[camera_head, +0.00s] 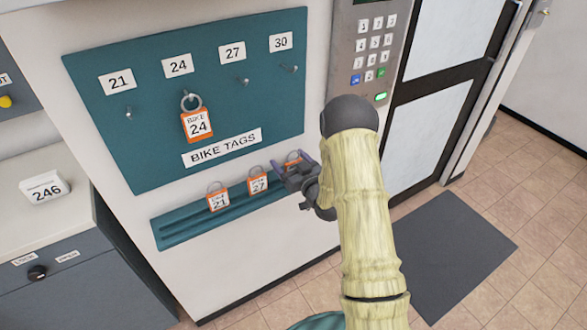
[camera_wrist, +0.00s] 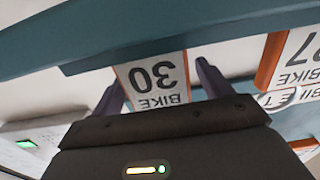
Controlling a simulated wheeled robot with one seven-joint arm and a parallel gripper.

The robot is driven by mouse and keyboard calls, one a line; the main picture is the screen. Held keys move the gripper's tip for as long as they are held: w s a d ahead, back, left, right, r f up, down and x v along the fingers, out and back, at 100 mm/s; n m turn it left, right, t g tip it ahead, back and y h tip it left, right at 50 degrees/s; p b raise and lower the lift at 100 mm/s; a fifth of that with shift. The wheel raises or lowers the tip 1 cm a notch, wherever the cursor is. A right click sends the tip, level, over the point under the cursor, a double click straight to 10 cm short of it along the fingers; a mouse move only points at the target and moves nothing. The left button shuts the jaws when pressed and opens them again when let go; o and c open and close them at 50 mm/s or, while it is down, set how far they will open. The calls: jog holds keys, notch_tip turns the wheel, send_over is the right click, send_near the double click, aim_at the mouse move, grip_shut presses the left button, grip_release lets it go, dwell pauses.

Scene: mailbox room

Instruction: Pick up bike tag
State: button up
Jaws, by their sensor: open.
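The bike tag 30 (camera_wrist: 155,82) is white and orange and appears upside down between my gripper's open fingers in the wrist view. In the head view its orange top (camera_head: 294,160) shows at the right end of the teal ledge, and my gripper hides the rest. My gripper (camera_head: 296,174) is open, with one finger on each side of this tag; I cannot tell whether they touch it. Bike tags 21 (camera_head: 218,200) and 27 (camera_head: 258,186) stand on the ledge (camera_head: 190,229) to the left. Bike tag 24 (camera_head: 197,124) hangs by its ring from a hook.
The teal board (camera_head: 140,155) has number labels and bare hooks under 21, 27 and 30. A keypad panel (camera_head: 370,50) is at the upper right, beside a dark-framed door. A white box marked 246 (camera_head: 44,188) sits on a counter at the left.

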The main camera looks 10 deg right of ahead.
jog(key=c, duration=1.1)
jog(key=shift+o, duration=0.2)
jog(key=shift+r, duration=0.9)
jog(key=shift+s+d+r+b, duration=0.1)
jog(key=shift+r+b, duration=0.1)
jog(key=shift+r, duration=0.25)
jog(key=shift+s+r+b, duration=0.1)
jog(key=shift+r+b, duration=0.05)
jog(key=shift+r, duration=0.3)
jog(key=v, duration=1.5)
jog(key=shift+r+p, duration=0.25)
jog(key=shift+p, duration=0.2)
